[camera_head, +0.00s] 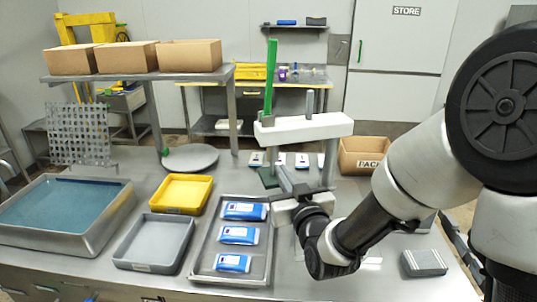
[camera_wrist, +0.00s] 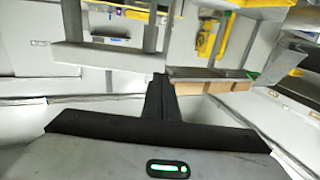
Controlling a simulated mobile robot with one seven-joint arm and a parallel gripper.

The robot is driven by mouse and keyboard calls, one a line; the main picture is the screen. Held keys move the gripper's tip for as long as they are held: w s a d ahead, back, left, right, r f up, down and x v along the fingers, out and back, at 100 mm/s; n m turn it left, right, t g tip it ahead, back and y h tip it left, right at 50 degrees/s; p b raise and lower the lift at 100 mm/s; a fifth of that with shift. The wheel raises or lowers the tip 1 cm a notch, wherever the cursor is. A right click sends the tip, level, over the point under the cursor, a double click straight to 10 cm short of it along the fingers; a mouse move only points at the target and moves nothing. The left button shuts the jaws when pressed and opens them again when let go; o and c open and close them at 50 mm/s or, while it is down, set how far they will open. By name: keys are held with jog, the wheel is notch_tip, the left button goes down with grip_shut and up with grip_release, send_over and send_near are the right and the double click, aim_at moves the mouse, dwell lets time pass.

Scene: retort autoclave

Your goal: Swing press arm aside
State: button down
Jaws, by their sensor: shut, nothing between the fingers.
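The press arm (camera_head: 318,128) is a thick white horizontal beam on an upright post behind the trays in the head view. A tall green handle (camera_head: 270,75) rises from its left end. My gripper (camera_head: 282,177) is shut and empty, just below and in front of the beam's left part. I cannot tell from this view whether it touches the press. In the wrist view my shut fingers (camera_wrist: 160,82) point up at the middle. A pale bar (camera_wrist: 100,58) crosses beyond them at the left; I cannot tell for sure whether it is the press arm.
A grey tray (camera_head: 200,273) with several blue packs lies left of my gripper. A yellow bin (camera_head: 181,194), an empty grey bin (camera_head: 152,243) and a water basin (camera_head: 108,236) are farther left. A cardboard box (camera_head: 350,160) stands behind right; a grey block (camera_head: 424,263) lies front right.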

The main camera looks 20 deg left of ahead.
aim_at(266, 146)
jog(key=p+x, duration=0.1)
jog(key=x, duration=1.1)
